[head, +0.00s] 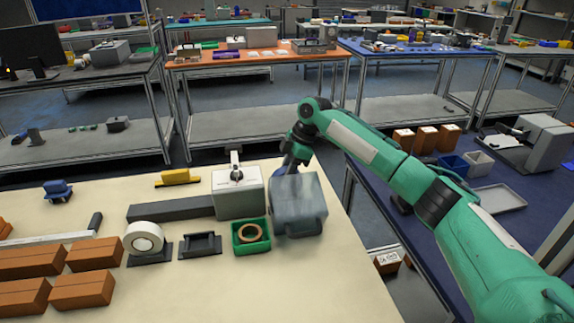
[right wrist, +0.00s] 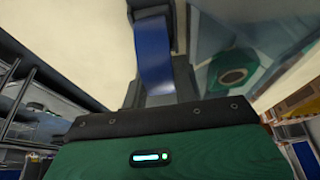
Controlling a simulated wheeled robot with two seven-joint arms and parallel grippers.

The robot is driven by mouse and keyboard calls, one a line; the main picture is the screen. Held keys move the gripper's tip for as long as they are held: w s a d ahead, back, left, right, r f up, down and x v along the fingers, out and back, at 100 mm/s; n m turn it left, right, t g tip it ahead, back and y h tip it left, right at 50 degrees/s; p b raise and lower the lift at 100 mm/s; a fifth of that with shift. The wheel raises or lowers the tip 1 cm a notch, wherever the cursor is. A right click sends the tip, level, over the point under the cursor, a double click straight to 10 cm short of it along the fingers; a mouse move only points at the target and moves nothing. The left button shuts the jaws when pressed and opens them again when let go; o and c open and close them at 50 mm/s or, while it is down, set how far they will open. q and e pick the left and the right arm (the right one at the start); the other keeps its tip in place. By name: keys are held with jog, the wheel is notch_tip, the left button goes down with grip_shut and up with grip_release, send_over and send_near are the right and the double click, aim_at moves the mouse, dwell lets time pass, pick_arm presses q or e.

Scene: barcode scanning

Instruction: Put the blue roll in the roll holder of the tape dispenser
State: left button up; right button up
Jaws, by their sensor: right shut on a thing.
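My right gripper (right wrist: 153,58) is shut on the blue roll (right wrist: 154,62), which shows as a curved blue band between dark fingers in the right wrist view. In the head view my right arm reaches down behind a blurred grey box-like shape (head: 298,208), and the grip itself is hard to make out. A white box with a metal arm on top (head: 238,194) stands at the end of a long dark base (head: 170,209). I cannot tell for sure which part is the tape dispenser's roll holder. My left gripper is not in view.
A white roll (head: 143,238), an empty dark tray (head: 200,244) and a green tray (head: 240,247) with a brown ring stand in front. Brown boxes (head: 84,288) fill the left front. The cream table (head: 290,285) is clear at front right.

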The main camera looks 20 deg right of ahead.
jog(key=shift+f, duration=0.15)
jog(key=o, duration=1.1)
jog(key=w+b+v, duration=0.1)
jog(key=v, duration=1.2)
jog(key=shift+s+r, duration=0.45)
jog(key=shift+s, duration=0.05)
